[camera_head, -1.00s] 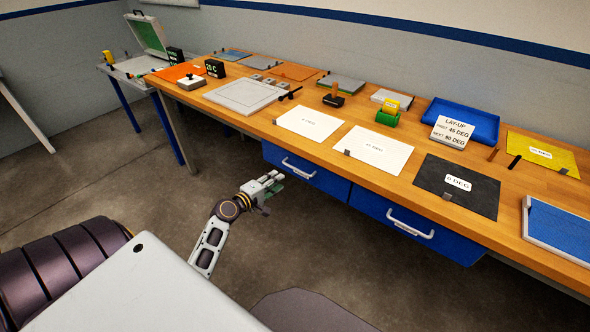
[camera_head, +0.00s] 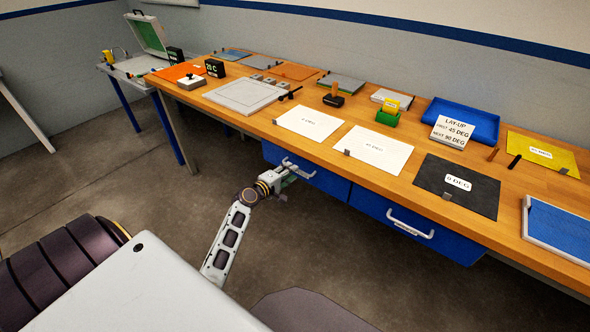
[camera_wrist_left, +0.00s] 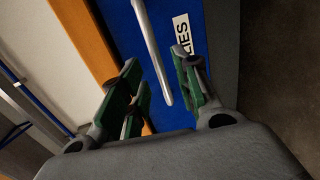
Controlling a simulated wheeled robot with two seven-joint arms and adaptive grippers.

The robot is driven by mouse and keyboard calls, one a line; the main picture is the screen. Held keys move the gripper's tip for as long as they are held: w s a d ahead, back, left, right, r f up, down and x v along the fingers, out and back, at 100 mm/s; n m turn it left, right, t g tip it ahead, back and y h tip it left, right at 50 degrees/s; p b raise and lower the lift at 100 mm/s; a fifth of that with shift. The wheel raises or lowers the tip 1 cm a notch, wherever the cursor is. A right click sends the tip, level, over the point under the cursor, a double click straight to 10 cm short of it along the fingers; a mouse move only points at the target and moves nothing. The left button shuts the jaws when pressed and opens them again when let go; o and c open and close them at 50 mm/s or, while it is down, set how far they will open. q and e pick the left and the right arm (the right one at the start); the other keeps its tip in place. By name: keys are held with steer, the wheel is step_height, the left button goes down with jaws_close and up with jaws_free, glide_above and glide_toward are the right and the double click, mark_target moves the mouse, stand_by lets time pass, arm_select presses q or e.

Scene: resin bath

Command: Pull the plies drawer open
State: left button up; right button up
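The plies drawer is the left blue drawer (camera_head: 328,184) under the table, and it looks shut. In the left wrist view its blue front (camera_wrist_left: 196,75) shows a white label ending in "IES" (camera_wrist_left: 182,33) and a pale bar handle (camera_wrist_left: 152,50). My left gripper (camera_head: 286,175) is at this handle in the head view. In the left wrist view the left gripper (camera_wrist_left: 168,90) is open, with its green-padded fingers on either side of the handle's lower end. I cannot tell whether the fingers touch it. My right gripper is not in view.
A second blue drawer (camera_head: 400,222) with a white handle (camera_head: 410,226) is to the right. The wooden table (camera_head: 380,178) carries white sheets, a black "0 DEG" sheet (camera_head: 457,187) and a blue tray (camera_head: 460,117). The floor before the drawers is clear.

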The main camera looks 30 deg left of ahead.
arm_select(q)
steer(key=shift+x, duration=2.05)
jaws_close()
